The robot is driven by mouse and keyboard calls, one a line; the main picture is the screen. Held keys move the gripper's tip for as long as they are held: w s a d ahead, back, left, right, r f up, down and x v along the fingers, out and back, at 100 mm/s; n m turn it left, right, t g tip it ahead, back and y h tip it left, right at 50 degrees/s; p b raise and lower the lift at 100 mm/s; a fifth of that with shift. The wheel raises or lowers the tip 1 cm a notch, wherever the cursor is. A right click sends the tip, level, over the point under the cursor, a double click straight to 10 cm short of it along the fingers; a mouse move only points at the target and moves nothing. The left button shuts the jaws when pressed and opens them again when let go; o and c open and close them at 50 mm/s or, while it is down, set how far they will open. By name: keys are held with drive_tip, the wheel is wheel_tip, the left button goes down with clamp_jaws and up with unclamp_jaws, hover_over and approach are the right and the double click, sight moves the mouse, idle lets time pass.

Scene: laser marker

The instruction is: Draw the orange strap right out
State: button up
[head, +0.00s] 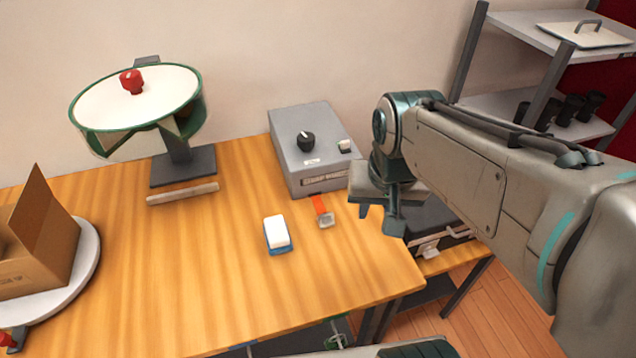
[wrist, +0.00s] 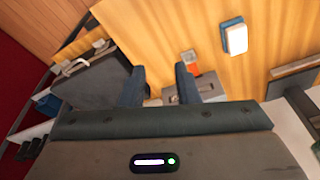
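The orange strap (head: 318,204) sticks out of the front of the grey box (head: 290,165) and lies over the table, with a pale grey tab at its near end. My gripper (head: 379,218) is open and empty, to the right of the strap and apart from it. In the wrist view the strap (wrist: 191,66) shows just beyond the right finger of my gripper (wrist: 158,72). The grey box (wrist: 209,87) is partly hidden behind that finger there.
A white and blue block (head: 277,233) lies left of the strap. A dark case (head: 435,220) stands right of the box, partly behind my arm. A round stand with a red knob (head: 131,81) and a cardboard box (head: 40,245) are at left. The table's front middle is clear.

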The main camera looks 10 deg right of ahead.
drive_tip(key=w+a+m+g+b, duration=0.25)
drive_tip(key=w+m, duration=0.35)
drive_tip(key=w, duration=0.4)
drive_tip(key=m+g, duration=0.2)
drive_tip(key=m, duration=0.6)
hover_over(324, 219)
wheel_tip(324, 219, down, 19)
drive_tip(key=shift+f, duration=0.1)
clamp_jaws()
